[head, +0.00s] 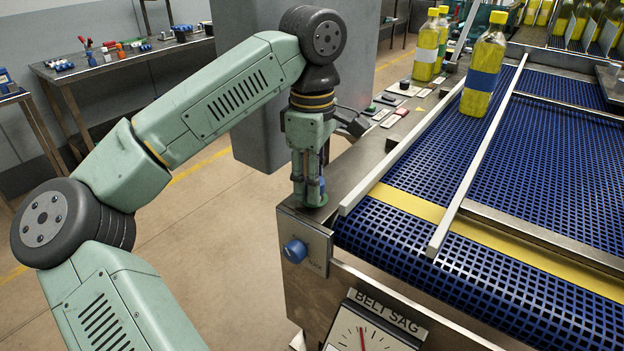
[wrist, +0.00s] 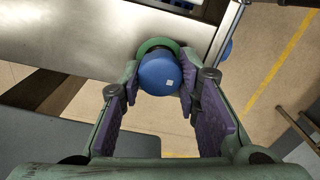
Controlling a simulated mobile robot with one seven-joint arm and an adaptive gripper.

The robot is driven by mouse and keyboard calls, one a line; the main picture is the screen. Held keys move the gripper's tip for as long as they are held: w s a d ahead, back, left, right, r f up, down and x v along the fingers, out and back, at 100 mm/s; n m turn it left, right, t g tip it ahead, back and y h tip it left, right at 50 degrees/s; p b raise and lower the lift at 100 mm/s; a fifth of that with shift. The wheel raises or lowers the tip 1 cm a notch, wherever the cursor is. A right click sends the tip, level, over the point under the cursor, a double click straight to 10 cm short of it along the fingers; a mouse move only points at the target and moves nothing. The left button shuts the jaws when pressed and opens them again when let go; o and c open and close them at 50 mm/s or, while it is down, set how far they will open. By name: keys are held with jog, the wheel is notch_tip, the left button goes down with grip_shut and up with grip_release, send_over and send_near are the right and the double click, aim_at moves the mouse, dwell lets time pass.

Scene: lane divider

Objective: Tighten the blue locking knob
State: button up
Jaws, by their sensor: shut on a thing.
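The blue locking knob (wrist: 160,74) stands on a round green base (wrist: 150,43) at the corner of the metal conveyor frame. In the wrist view it lies between the two purple-padded fingers of my gripper (wrist: 160,84). My gripper is shut on it from above. In the head view my gripper (head: 309,192) points down at the frame's corner, and its fingers hide most of the knob. Only a bit of blue shows between them. How far the knob is turned cannot be told.
A second blue knob (head: 295,251) is on the frame's end plate, just below my gripper. A white rail (head: 432,137) edges the blue conveyor belt (head: 397,225) to the right. A yellow bottle (head: 484,66) stands on the belt. A belt sag dial (head: 362,332) hangs below.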

jog(key=shift+r, duration=0.2)
dwell(0.4)
jog(key=o, duration=1.2)
jog(key=shift+f, duration=0.1)
notch_tip(320, 180, up, 12)
jog(key=shift+r, duration=0.1)
